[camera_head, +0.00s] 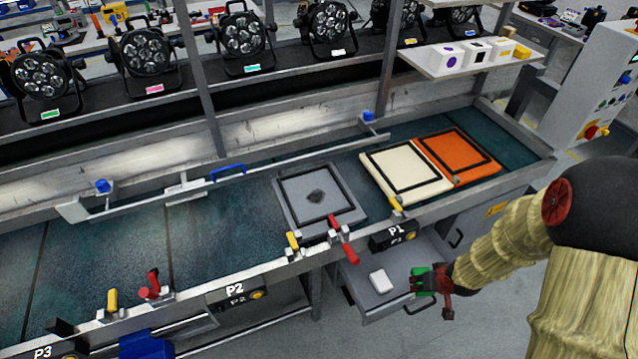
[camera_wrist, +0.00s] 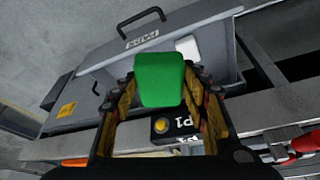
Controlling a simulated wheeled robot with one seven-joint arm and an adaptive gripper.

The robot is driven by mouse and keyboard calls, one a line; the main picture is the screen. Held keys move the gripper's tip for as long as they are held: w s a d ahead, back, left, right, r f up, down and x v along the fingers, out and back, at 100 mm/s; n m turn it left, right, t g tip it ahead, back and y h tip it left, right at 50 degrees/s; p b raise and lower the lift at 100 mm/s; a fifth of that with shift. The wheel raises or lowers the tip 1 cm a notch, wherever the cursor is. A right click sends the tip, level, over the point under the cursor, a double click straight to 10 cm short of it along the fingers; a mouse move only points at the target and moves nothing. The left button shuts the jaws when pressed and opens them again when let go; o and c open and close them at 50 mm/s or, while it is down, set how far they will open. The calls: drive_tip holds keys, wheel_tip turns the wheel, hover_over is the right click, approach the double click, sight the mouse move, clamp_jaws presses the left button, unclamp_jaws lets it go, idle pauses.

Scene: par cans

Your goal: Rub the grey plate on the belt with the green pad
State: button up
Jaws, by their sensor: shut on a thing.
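The grey plate (camera_head: 338,205) lies flat on the dark green belt (camera_head: 232,232), with a black square outline and a dark smudge in its middle. My gripper (camera_head: 428,280) is in front of the belt, to the right of and nearer than the plate, beside an open drawer. It is shut on the green pad (camera_head: 420,273). In the wrist view the green pad (camera_wrist: 160,80) sits between the two fingers, and my gripper (camera_wrist: 160,95) hides part of its sides. The pad is apart from the plate. The grey plate is not clearly visible in the wrist view.
A cream plate (camera_head: 378,163) and an orange plate (camera_head: 486,172) lie on the belt right of the grey one. Red and yellow clamps (camera_head: 343,240) stand along the front rail. The open drawer (camera_head: 360,298) holds a white block (camera_head: 381,281). A shelf (camera_head: 440,66) hangs above the belt.

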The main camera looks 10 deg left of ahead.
sight(422, 269)
drive_tip(key=w+r+m, duration=0.1)
drive_tip(key=r, duration=0.1)
drive_tip(key=w+r+m, duration=0.1)
drive_tip(key=w+r, duration=0.1)
drive_tip(key=w+a+r, duration=0.1)
drive_tip(key=w, duration=0.1)
drive_tip(key=shift+r+m+h, duration=0.4)
